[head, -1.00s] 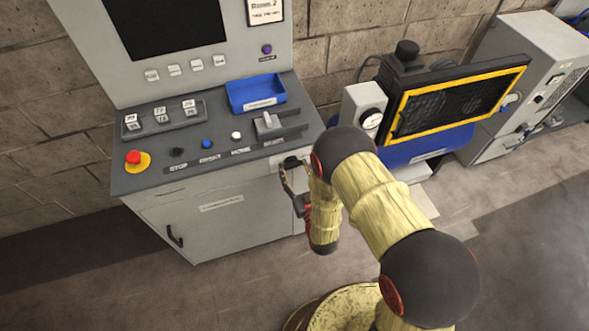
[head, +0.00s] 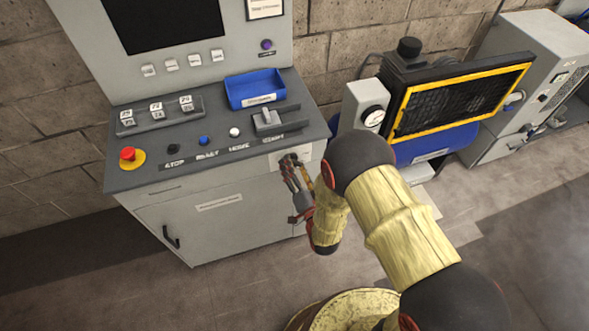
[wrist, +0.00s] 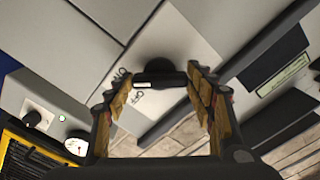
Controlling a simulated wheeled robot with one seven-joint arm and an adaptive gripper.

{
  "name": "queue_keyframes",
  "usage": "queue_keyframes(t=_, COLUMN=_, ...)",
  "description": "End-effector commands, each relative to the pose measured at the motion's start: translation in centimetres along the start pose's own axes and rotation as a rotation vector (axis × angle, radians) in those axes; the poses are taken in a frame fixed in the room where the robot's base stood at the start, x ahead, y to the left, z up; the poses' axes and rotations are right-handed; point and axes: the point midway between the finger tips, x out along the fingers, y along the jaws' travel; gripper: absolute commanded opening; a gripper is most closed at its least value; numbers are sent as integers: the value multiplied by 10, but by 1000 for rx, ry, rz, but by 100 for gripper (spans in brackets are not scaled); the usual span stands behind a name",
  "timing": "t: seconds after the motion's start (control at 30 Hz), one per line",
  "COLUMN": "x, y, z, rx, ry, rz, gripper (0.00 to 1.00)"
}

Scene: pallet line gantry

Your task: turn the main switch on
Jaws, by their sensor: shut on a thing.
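The main switch is a dark rotary knob (wrist: 160,72) with a crossbar and a white mark at the bar's left end. It sits on a pale plate (wrist: 185,45) on the console's front. "ON" and "OFF" are printed left of the knob in the wrist view; the white mark lies near "OFF". My gripper (wrist: 158,82) is shut on the knob, with a finger at each end of the bar. In the head view my gripper (head: 291,164) is at the upper right of the console front and mostly covers the knob.
The grey console (head: 200,225) has a red stop button (head: 128,154), several small buttons, a lever (head: 267,120) and a blue bin (head: 255,90) on top. The floor in front is open.

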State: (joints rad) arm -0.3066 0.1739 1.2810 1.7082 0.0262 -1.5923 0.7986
Motion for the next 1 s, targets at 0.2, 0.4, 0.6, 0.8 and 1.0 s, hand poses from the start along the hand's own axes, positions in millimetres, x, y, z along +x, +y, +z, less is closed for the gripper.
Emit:
queue_keyframes(t=0.2, x=0, y=1, z=1, rx=204, ry=2, rz=-1, gripper=29)
queue_keyframes(t=0.4, x=0, y=1, z=0, rx=390, ry=2, rz=-1, gripper=29)
queue_keyframes(t=0.6, x=0, y=1, z=0, rx=554, ry=2, rz=0, gripper=29)
queue_keyframes(t=0.8, x=0, y=1, z=0, rx=677, ry=2, rz=0, gripper=29)
queue_keyframes(t=1.0, x=0, y=1, z=0, rx=753, ry=2, rz=0, gripper=29)
